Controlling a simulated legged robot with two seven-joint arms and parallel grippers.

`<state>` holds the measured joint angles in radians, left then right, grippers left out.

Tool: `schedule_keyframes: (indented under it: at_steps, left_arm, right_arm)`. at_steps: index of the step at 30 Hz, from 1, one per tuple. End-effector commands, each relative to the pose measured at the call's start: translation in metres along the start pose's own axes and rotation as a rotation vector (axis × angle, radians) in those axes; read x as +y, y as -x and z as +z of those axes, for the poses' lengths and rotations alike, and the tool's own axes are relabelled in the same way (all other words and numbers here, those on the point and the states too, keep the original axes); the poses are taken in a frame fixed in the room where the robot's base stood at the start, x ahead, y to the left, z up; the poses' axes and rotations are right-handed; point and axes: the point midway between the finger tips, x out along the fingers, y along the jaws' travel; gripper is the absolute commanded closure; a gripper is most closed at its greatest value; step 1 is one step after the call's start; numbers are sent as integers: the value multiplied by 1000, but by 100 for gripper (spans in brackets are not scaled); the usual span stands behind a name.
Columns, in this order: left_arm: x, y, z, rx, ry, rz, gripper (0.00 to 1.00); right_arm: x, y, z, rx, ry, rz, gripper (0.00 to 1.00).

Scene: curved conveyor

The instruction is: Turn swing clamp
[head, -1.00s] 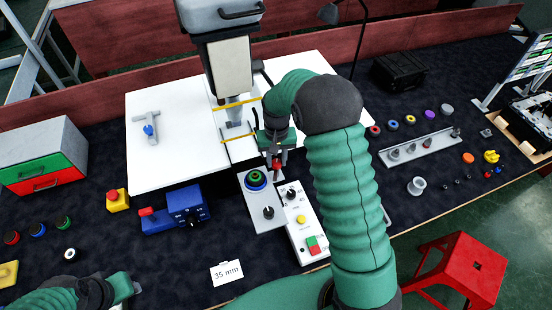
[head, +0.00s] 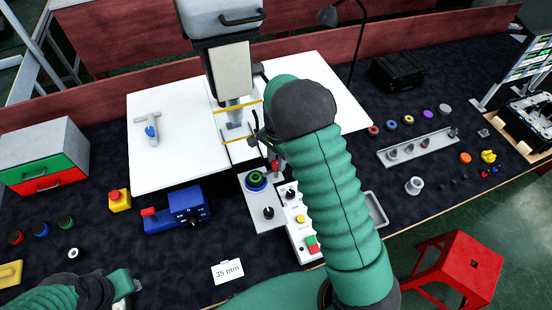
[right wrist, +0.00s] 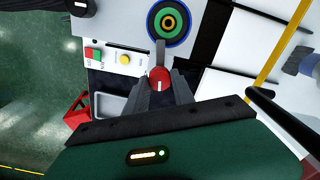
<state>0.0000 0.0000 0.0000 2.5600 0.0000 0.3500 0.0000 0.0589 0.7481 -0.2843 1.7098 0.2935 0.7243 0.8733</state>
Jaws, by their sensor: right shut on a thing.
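The swing clamp shows in the right wrist view as a red knob (right wrist: 159,79) with a short grey bar (right wrist: 160,52). The bar's tip points at a round workpiece with blue, green and orange rings (right wrist: 168,24) and reaches its edge. My right gripper (right wrist: 162,88) is shut around the red knob. In the head view the red knob (head: 275,164) is just behind the ringed workpiece (head: 256,180), and my arm hides most of the right gripper. My left gripper (head: 122,287) is only partly visible at the lower left, apart from the clamp.
A control panel (head: 296,217) with a yellow button and red and green buttons stands beside the clamp's plate. A blue device (head: 180,212) and a yellow box with a red button (head: 119,200) stand left.

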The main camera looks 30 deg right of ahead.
Motion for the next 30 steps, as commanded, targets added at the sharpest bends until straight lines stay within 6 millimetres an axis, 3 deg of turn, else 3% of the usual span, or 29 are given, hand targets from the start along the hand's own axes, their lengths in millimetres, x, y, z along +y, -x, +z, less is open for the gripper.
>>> schedule_keyframes:
  at_steps: [12, 27, 28, 30]
  left_arm:
    - [0, 7, -2, 0, 0, 0, 64]
    - [0, 8, -2, 0, 0, 0, 64]
    - [0, 8, -2, 0, 0, 0, 64]
    - [0, 8, -2, 0, 0, 0, 64]
  right_arm:
    - [-1, 3, -3, 6, -177, -6, 100]
    - [0, 2, -3, 5, -197, -5, 100]
    - [0, 2, -3, 5, -197, -5, 69]
    - [0, 2, -3, 5, -197, -5, 60]
